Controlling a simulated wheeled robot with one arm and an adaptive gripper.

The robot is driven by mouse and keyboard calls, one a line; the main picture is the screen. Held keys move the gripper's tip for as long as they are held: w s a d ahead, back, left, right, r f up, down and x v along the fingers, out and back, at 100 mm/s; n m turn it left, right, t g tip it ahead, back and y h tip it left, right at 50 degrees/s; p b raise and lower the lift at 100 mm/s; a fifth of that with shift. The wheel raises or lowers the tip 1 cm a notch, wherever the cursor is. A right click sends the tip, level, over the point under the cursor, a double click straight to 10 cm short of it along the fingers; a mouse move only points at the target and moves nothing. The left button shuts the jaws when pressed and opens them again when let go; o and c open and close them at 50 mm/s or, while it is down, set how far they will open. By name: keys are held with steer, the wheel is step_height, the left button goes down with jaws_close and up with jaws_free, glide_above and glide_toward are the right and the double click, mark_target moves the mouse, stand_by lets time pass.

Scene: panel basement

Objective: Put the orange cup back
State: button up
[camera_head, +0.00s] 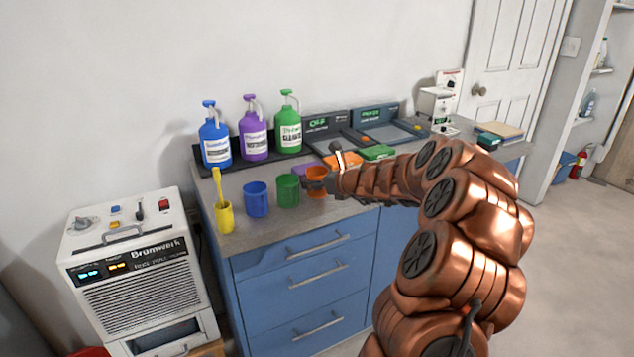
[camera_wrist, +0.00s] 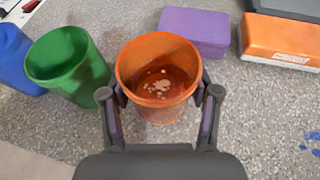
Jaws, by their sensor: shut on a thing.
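The orange cup (camera_wrist: 158,82) is between the two fingers of my gripper (camera_wrist: 160,98) in the wrist view, upright, with some reddish liquid and pale specks inside. My gripper is shut on it. In the head view the orange cup (camera_head: 316,178) is at the end of my arm, at the front part of the counter, to the right of the green cup (camera_head: 288,190). I cannot tell whether its base touches the counter. The green cup also shows close on the left in the wrist view (camera_wrist: 66,66).
A blue cup (camera_head: 257,199) and a yellow cup (camera_head: 224,216) with a yellow tool stand farther left. Purple (camera_wrist: 194,32) and orange (camera_wrist: 282,40) blocks lie behind the orange cup. Blue, purple and green pump bottles (camera_head: 288,125) stand at the back. Speckled counter right of the cup is mostly clear.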

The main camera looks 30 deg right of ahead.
steer(key=shift+f, duration=0.1)
steer(key=o, duration=1.3)
steer(key=shift+o, duration=0.2)
steer(key=shift+s+r, duration=0.1)
steer(key=shift+r, duration=0.1)
steer(key=v, duration=1.1)
steer(key=shift+s+p, duration=0.4)
steer(key=shift+s, duration=0.05)
